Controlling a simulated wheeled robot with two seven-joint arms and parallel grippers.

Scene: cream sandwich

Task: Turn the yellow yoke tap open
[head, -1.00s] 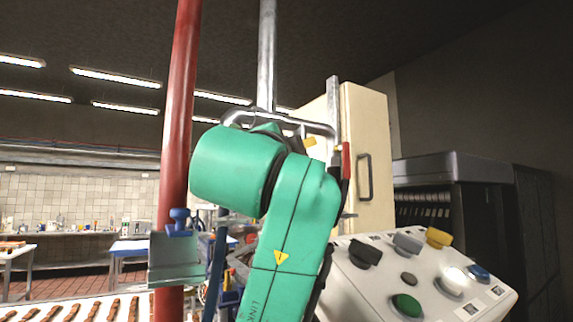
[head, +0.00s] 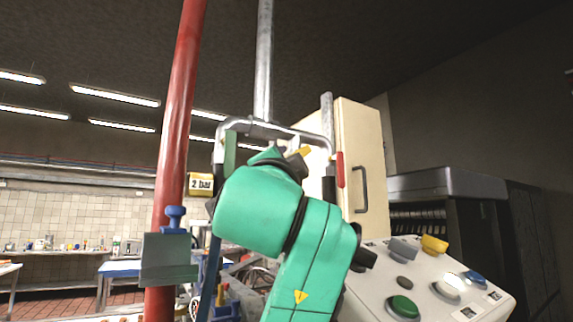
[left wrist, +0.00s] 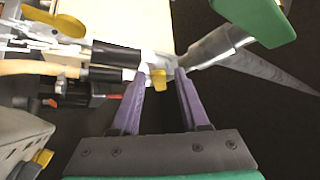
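A small yellow tab, apparently the yoke tap, shows in the head view (head: 304,151) at the grey pipe yoke (head: 262,130), just past the top of my green arm. In the left wrist view the yellow tab (left wrist: 158,79) lies between the tips of my left gripper's purple fingers (left wrist: 161,73). The fingers are apart, with gaps showing on both sides of the tab. I cannot tell how close they are in depth. My right gripper is not in view.
A red pole (head: 181,110) with a blue-knobbed clamp (head: 170,255) and a yellow "2 bar" label (head: 201,184) stand left. A cream cabinet (head: 358,135) is behind. A button console (head: 380,300) is lower right. A larger yellow part (left wrist: 65,22) shows upper left in the wrist view.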

